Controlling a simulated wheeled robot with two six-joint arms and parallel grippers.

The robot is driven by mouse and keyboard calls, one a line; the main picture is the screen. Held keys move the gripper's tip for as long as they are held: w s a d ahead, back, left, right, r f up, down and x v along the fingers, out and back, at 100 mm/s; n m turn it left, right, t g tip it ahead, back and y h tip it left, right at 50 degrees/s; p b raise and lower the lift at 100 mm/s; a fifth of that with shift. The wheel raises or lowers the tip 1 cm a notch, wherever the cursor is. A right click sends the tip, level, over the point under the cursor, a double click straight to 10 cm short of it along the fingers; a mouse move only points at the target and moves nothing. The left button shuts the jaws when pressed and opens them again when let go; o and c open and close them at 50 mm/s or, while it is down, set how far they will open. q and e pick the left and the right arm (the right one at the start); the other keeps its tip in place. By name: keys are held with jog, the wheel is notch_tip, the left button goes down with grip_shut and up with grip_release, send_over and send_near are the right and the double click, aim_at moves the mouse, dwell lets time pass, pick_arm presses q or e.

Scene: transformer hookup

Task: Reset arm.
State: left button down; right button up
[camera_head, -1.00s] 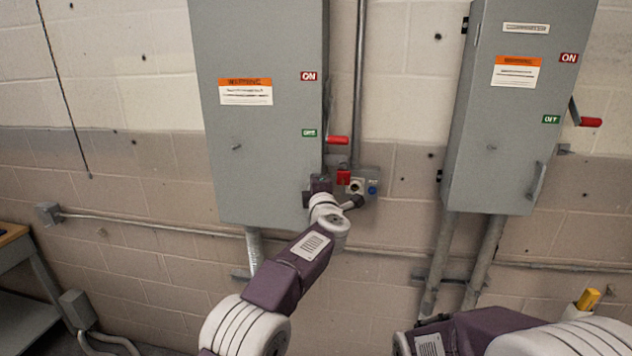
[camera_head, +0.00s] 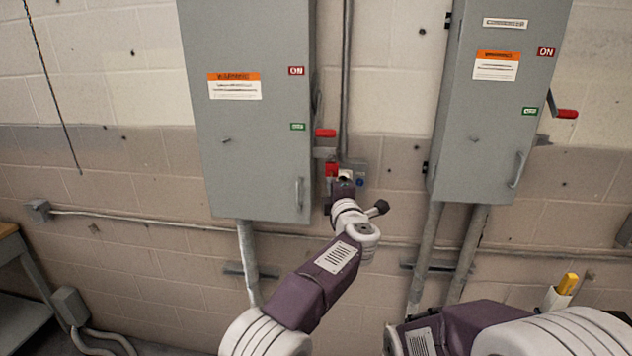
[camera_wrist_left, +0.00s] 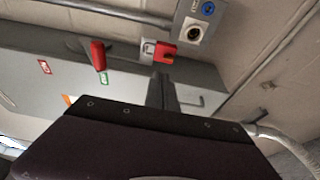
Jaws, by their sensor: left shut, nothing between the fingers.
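My left arm reaches up from the bottom in the head view. Its gripper (camera_head: 343,184) is seen from behind, in front of the small grey control box (camera_head: 361,169) beside the left cabinet. In the left wrist view its dark fingers (camera_wrist_left: 162,92) are together with nothing between them. I cannot tell whether the fingers touch anything. My right arm shows at the lower right, but its gripper is out of view.
The left grey cabinet (camera_head: 247,150) has a red lever handle (camera_head: 325,133) on its right side. The right cabinet (camera_head: 499,120) has one too (camera_head: 567,114). Conduits run along the wall. A yellow-topped object (camera_head: 567,284) stands at lower right. A table edge is at far left.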

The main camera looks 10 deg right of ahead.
pick_arm(q)
jog(key=w+a+r+n+y, duration=0.1)
jog(key=a+r+y, duration=0.1)
jog(key=a+r, duration=0.5)
jog(key=w+a+r+n+y, duration=0.1)
jog(key=a+r+n+y, duration=0.15)
jog(key=a, duration=0.85)
jog(key=s+a+m, duration=0.3)
jog(key=a+m, duration=0.3)
jog(key=a, duration=0.4)
jog(key=s+a+f+m+g+h, duration=0.25)
jog(key=s+f+m+g, duration=0.2)
jog(key=s+f, duration=0.55)
jog(key=s+a+f+m+g+h, duration=0.1)
jog(key=s+f+m+g+h, duration=0.35)
jog(key=f, duration=0.95)
jog(key=s+f+m+g, duration=0.2)
jog(key=s+f, duration=0.3)
jog(key=s, duration=0.3)
jog(key=s+f+m+g+y, duration=0.1)
jog(key=s+f+m+g, duration=0.1)
jog(key=s+f, duration=0.3)
jog(key=s+f+m+g, duration=0.2)
jog(key=s+f, duration=0.3)
jog(key=s, duration=0.7)
jog(key=shift+s+a+f+m+g+y+b, duration=0.15)
jog(key=shift+a+f+m+g+y+b, duration=0.15)
jog(key=shift+g, duration=0.5)
pick_arm(e)
jog(key=shift+s, duration=0.55)
